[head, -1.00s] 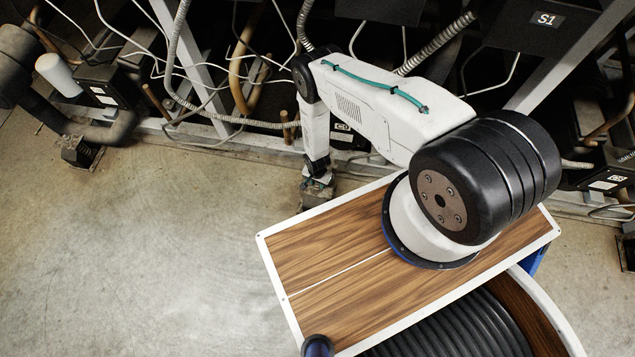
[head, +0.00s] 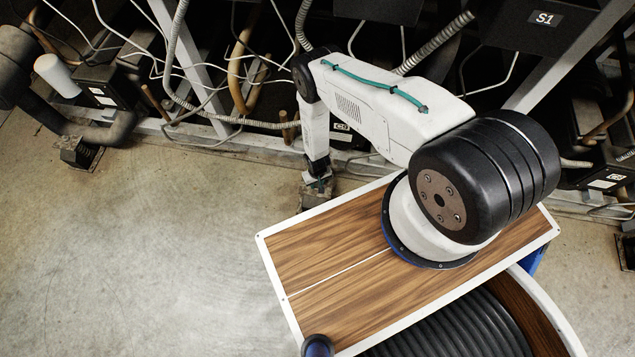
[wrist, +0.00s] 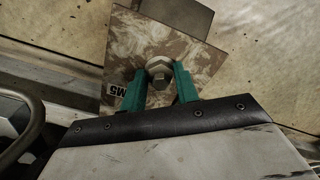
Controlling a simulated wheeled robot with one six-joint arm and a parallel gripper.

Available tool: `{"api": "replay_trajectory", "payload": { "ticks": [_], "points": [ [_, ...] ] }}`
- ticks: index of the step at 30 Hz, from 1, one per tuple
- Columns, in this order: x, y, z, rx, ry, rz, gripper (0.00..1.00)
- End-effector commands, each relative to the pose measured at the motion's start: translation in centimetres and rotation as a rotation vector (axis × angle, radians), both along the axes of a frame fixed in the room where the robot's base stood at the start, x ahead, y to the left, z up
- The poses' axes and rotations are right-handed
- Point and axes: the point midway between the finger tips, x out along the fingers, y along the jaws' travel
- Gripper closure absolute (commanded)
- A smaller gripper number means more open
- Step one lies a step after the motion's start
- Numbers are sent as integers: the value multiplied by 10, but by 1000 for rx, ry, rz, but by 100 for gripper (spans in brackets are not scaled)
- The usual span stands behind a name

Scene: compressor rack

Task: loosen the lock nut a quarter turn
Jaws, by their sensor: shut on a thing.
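The lock nut (wrist: 159,66) is a pale grey metal hexagon with a bolt end in its middle. It sits on a worn, mottled brown mounting plate (wrist: 200,60) marked M5, seen in the wrist view. My gripper (wrist: 160,74) has two teal fingers, one on each side of the nut, and is shut on it. In the head view my gripper (head: 318,183) points down at a small block-like foot (head: 312,196) beside the rack's base. The nut itself is hidden there by my wrist.
A rack with dark units, pipes and loose white cables (head: 200,75) stands behind my arm. A dark pipe or hose (wrist: 20,130) lies close at the wrist view's left edge. A similar foot (head: 80,152) stands at the left. Open concrete floor (head: 130,250) lies front left.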

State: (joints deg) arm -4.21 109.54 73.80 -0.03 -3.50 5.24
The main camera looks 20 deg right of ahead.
Motion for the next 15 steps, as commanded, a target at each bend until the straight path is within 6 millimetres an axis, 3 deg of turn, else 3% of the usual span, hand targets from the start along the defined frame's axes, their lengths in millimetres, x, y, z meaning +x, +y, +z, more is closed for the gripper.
{"api": "replay_trajectory", "payload": {
  "ticks": [15],
  "points": [
    [-7, -2, -1, 1, 13, 476, 92]
  ]
}}
